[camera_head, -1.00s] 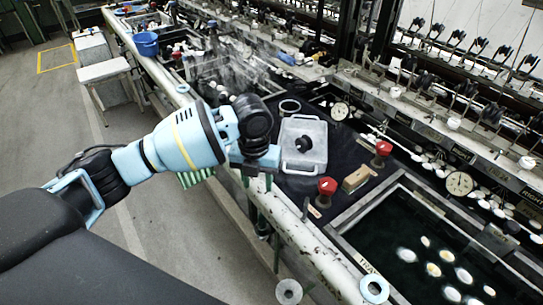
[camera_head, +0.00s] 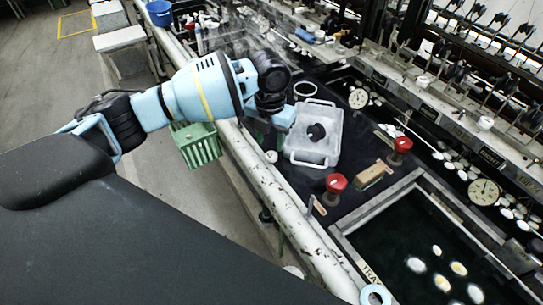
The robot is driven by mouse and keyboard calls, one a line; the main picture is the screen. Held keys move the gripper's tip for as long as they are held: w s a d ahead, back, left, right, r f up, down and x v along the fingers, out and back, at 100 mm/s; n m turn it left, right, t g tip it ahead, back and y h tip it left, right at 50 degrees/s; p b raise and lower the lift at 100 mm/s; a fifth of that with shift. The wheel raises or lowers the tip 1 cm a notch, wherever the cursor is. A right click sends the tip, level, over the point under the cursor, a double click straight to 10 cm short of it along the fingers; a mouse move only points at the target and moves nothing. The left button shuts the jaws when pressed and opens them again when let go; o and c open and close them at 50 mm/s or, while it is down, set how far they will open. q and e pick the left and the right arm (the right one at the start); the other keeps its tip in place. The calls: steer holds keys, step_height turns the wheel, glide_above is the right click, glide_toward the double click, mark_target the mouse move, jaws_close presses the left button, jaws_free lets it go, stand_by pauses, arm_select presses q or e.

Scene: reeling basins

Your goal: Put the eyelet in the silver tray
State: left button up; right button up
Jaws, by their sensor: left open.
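The silver tray (camera_head: 332,116) is a pale grey rectangular dish with handles, lying on the dark bench top near the middle of the head view. A small black piece (camera_head: 316,132) lies inside it; I cannot tell for sure whether this is the eyelet. A dark ring-shaped thing (camera_head: 304,89) sits just behind the tray. My left gripper (camera_head: 283,120) is open at the tray's left edge, pointing away from me, with its fingers partly hidden by its own body. It holds nothing that I can see.
A dark water basin (camera_head: 420,240) with floating cocoons is at the lower right. A gauge (camera_head: 358,98) stands behind. A white pipe (camera_head: 270,185) runs along the front edge. A green basket (camera_head: 197,146) is at left.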

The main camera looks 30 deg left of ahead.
mark_target(271, 154)
arm_select(q)
step_height(271, 154, down, 5)
steer(key=shift+w+d+r, duration=0.1)
steer(key=shift+w, duration=0.05)
steer(key=c, duration=0.8)
step_height(271, 154, up, 10)
steer(key=shift+d+f, duration=0.1)
stand_by(0.3)
